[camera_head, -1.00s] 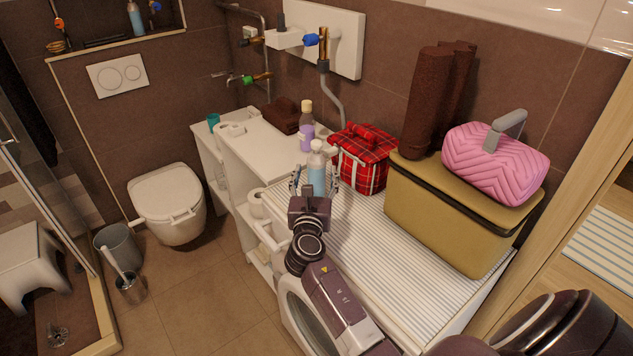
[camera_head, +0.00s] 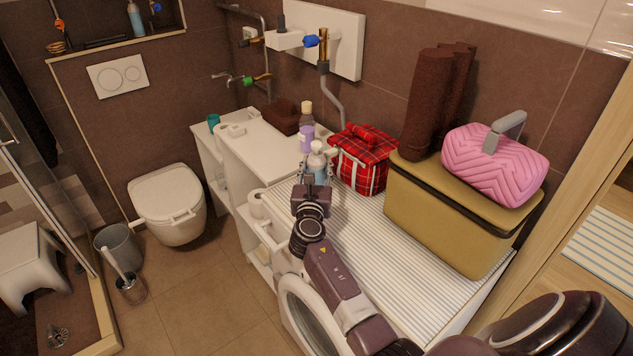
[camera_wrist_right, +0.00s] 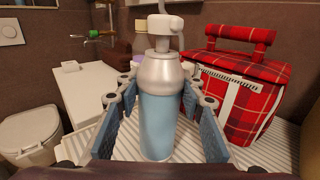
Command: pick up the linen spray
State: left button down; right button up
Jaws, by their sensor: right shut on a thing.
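The linen spray (camera_head: 317,166) is a light blue bottle with a silver shoulder and a white spray head. It stands upright at the far end of the striped washing machine top. In the right wrist view the linen spray (camera_wrist_right: 157,122) is between the two blue-padded fingers. My right gripper (camera_head: 318,160) is shut on the bottle's body, below the spray head. My left gripper is not in view.
A red plaid bag (camera_head: 365,160) stands close on the right. A purple bottle (camera_head: 306,137) is just behind on the white cabinet (camera_head: 262,146). A tan box (camera_head: 440,215) with a pink case (camera_head: 495,162) on it stands further right. The striped top (camera_head: 385,255) is clear in front.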

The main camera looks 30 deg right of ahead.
grip_shut()
jog(key=shift+r, duration=0.1)
